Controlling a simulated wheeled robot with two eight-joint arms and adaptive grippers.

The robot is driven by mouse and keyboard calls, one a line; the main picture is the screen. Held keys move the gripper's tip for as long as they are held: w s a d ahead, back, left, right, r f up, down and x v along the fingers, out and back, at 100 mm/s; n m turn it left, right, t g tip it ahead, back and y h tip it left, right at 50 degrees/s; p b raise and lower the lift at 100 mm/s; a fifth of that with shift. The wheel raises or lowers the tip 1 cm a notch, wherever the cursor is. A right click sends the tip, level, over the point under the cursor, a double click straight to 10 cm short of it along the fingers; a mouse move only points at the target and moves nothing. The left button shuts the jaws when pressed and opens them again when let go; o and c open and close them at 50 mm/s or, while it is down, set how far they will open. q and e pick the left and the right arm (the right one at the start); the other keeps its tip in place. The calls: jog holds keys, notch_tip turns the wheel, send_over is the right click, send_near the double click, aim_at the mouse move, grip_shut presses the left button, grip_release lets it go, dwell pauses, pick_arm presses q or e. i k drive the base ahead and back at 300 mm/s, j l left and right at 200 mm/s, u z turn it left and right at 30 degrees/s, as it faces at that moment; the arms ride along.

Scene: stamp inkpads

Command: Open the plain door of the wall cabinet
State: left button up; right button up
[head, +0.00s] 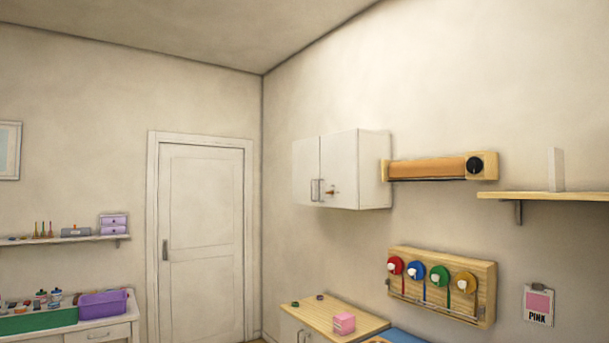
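The white wall cabinet (374,172) hangs on the right-hand wall near the room corner. It has two doors, and both look shut. The left door (305,165) is plain white. The right door (340,160) bears a small orange-brown item or mark (331,192), too small to make out. Two upright metal handles (317,190) sit side by side near the low middle, where the doors meet. The cabinet's inside is hidden. Neither of my grippers shows in the head view.
Below the cabinet stands a wood-topped counter (325,315) with a pink block (344,323). A brown paper roll (427,168) is mounted right of the cabinet, above a rack of coloured ribbon spools (442,280). A white room door (202,240) is on the left wall.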

aim_at(306, 152)
jog(key=i+j, duration=0.1)
jog(key=i, duration=0.35)
jog(key=i+j+z, duration=0.15)
jog(key=i, duration=0.25)
